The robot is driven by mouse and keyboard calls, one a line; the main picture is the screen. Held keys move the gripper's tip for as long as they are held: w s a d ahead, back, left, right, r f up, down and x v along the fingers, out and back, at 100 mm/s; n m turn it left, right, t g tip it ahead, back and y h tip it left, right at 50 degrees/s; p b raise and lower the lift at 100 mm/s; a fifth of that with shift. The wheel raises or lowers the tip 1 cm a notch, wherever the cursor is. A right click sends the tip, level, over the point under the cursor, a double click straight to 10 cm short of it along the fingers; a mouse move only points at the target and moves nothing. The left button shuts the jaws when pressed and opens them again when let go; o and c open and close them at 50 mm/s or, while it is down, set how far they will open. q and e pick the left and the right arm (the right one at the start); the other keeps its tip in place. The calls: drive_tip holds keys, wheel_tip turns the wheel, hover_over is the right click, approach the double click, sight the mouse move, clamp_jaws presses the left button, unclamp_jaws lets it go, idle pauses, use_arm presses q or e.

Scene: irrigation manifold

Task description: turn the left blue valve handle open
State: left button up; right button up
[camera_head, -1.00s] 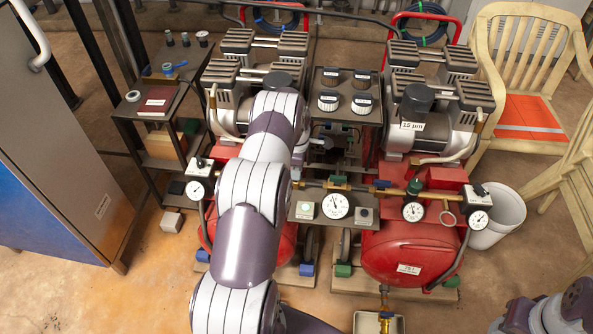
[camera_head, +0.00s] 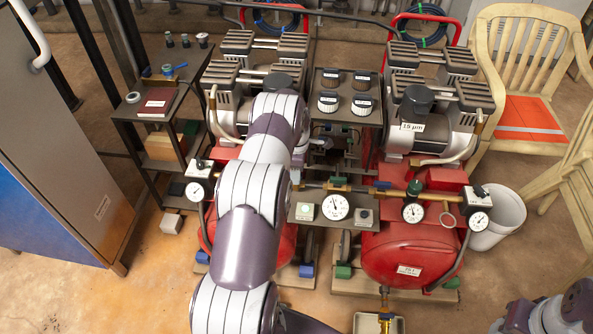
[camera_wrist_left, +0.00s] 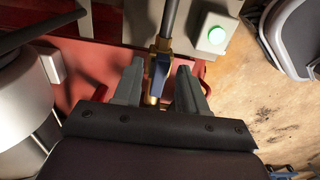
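The blue valve handle (camera_wrist_left: 160,76) sits on a brass valve (camera_wrist_left: 152,98) in the left wrist view. My left gripper (camera_wrist_left: 161,67) is open, with one finger on each side of the handle. A gap shows between the handle and each finger, so it is not gripped. In the head view my left arm (camera_head: 250,240) hides this handle and most of the gripper. Another blue handle (camera_head: 382,185) shows on the brass pipe to the right. My right gripper is out of view; only part of my right arm shows at the bottom right.
A panel with a gauge (camera_head: 335,207) and a green-lit button (camera_wrist_left: 216,35) stands beside the valve. Red compressor tanks (camera_head: 411,252) lie below the pipe. A white bucket (camera_head: 507,219) and a chair (camera_head: 535,60) stand at the right, a shelf (camera_head: 125,107) at the left.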

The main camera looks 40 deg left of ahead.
use_arm(q)
wheel_tip(320, 180, up, 13)
drive_tip(key=p, duration=0.1)
drive_tip(key=shift+f, duration=0.15)
idle(0.4)
